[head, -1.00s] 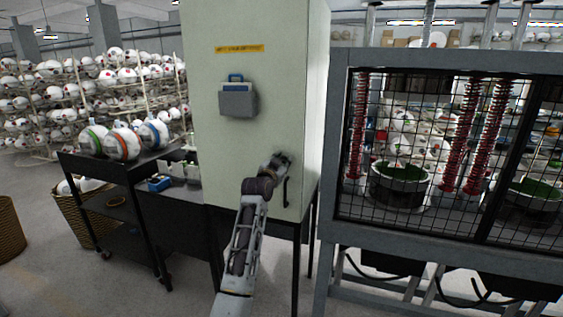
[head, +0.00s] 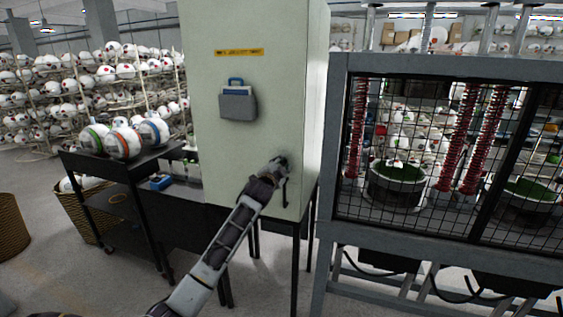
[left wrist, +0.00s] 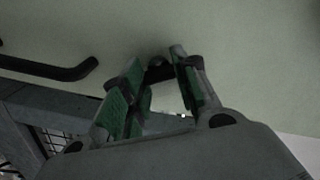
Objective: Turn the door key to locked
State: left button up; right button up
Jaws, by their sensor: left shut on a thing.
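The pale green cabinet (head: 225,170) has a door with a dark vertical handle (head: 285,192) near its right edge. My left gripper (head: 281,161) is at the door just above this handle. In the left wrist view, my left gripper (left wrist: 158,78) has its green-padded fingers closed around a small dark piece, the door key (left wrist: 157,71), against the door face. Most of the key is hidden by the fingers, and its exact angle cannot be told. The handle (left wrist: 50,68) shows apart from the fingers, to their left. My right gripper is in neither view.
A caged press (head: 430,160) stands close to the right of the cabinet. A dark cart (head: 95,165) with several balls stands at the left. A grey pocket (head: 238,106) hangs on the door above my gripper. Open floor lies in front.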

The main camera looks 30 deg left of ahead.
pick_arm(q)
jog(key=m+p, duration=0.2)
jog(key=m, duration=0.2)
jog(key=shift+f+m+p, duration=0.1)
jog(key=shift+m+p, duration=0.6)
jog(key=shift+m, duration=0.4)
jog(key=o, duration=1)
jog(key=shift+s+d, duration=0.1)
